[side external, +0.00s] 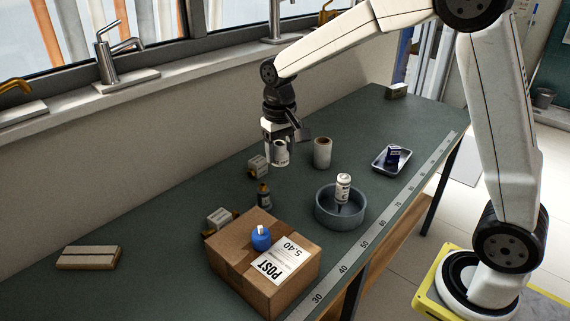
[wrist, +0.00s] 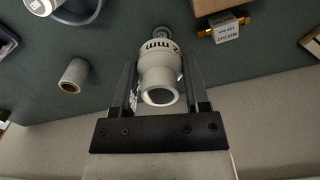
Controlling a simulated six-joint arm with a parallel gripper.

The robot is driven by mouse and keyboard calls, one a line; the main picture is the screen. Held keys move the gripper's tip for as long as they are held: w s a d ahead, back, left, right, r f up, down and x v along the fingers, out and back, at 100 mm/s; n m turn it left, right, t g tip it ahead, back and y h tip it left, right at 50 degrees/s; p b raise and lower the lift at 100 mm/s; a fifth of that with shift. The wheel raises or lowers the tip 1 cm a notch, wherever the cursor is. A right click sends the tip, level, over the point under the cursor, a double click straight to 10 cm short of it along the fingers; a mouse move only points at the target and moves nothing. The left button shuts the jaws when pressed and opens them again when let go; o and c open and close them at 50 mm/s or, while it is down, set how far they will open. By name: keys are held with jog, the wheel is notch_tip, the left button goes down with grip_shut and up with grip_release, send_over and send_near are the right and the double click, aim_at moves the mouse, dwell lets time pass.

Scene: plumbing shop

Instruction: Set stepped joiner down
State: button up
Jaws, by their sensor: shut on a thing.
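The stepped joiner (wrist: 159,75) is a white pipe fitting with a wide and a narrower section and dark "mm" lettering. In the wrist view it sits between the two dark fingers of my gripper (wrist: 160,92), which is shut on it. The open narrower end faces the wrist camera. In the side external view the joiner (side external: 281,154) hangs below my gripper (side external: 283,138), left of a pale cylinder (side external: 322,153). It looks roughly upright. I cannot tell how large any gap to the green bench top (side external: 160,220) is.
A cardboard parcel (side external: 240,275) carries a blue jar (side external: 261,238). A grey round dish (side external: 340,217) holds a white bottle (side external: 343,189). A tray (side external: 378,165) lies to the right. The left bench is mostly clear.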

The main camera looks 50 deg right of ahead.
jog(key=s+f+n, duration=0.2)
jog(key=s+f, duration=0.3)
jog(key=f, duration=0.5)
jog(key=shift+s+f+n, duration=0.15)
jog(key=shift+f+n, duration=0.05)
jog(key=shift+n, duration=0.1)
jog(key=shift+s+d+r+m, duration=0.4)
jog(key=shift+s+m, duration=0.3)
jog(key=shift+m, duration=0.55)
jog(key=shift+s+d+r+m, duration=0.35)
jog(key=shift+s+m, duration=0.35)
jog(key=shift+m, duration=0.6)
jog(key=shift+s+d+r+m, duration=0.35)
jog(key=shift+s+m, duration=0.35)
jog(key=shift+m, duration=0.55)
jog(key=w+f, duration=0.3)
jog(key=w, duration=0.1)
jog(key=w+f, duration=0.3)
jog(key=w, duration=0.1)
jog(key=w+f, duration=0.2)
jog(key=w, duration=0.3)
jog(key=shift+d+f, duration=0.35)
jog(key=shift+f, duration=0.05)
jog(key=shift+w+f, duration=0.25)
jog(key=shift+f, duration=0.05)
jog(key=shift+f, duration=0.1)
